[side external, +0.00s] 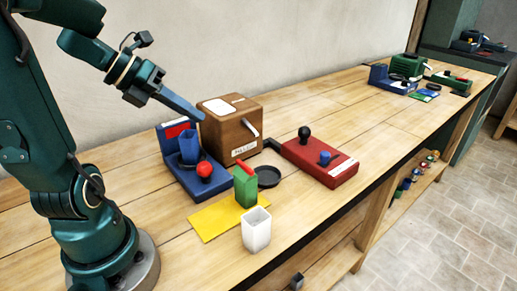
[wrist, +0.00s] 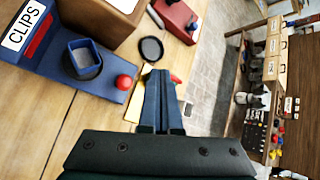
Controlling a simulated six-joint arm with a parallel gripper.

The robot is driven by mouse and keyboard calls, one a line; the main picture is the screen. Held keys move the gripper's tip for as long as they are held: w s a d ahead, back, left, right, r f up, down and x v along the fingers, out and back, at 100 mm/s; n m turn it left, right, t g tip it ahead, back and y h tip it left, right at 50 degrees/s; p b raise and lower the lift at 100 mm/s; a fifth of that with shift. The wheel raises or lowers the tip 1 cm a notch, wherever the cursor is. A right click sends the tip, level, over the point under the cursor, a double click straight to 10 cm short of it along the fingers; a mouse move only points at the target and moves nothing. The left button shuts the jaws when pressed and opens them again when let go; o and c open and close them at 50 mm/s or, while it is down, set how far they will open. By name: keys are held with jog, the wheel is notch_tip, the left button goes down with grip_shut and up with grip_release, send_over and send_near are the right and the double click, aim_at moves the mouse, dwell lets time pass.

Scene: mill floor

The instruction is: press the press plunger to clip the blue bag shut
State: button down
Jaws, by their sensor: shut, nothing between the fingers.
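The blue clip press (side external: 205,187), labelled CLIPS in the wrist view (wrist: 60,72), lies on the bench. A round red knob (side external: 204,171) stands at its front; it also shows in the wrist view (wrist: 124,82). The blue bag (side external: 189,148) stands upright on the press behind the knob, and its top looks open in the wrist view (wrist: 84,57). My gripper (side external: 201,117) is shut and empty, above the press beside the wooden box, touching neither knob nor bag. In the wrist view its fingers (wrist: 158,80) point right of the knob.
A wooden box (side external: 228,132) stands right behind the press. A green bag (side external: 245,188) with a red top stands by a yellow mat (side external: 213,222), near a white open bag (side external: 256,230) and dark dish (side external: 268,177). A red device (side external: 322,168) with a black knob lies right.

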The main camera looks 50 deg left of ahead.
aim_at(207, 164)
jog(key=shift+f, duration=0.1)
jog(key=shift+f, duration=4.3)
jog(key=shift+f, duration=0.4)
jog(key=shift+f, duration=0.95)
jog(key=shift+r, duration=1.4)
jog(key=shift+r, duration=2.5)
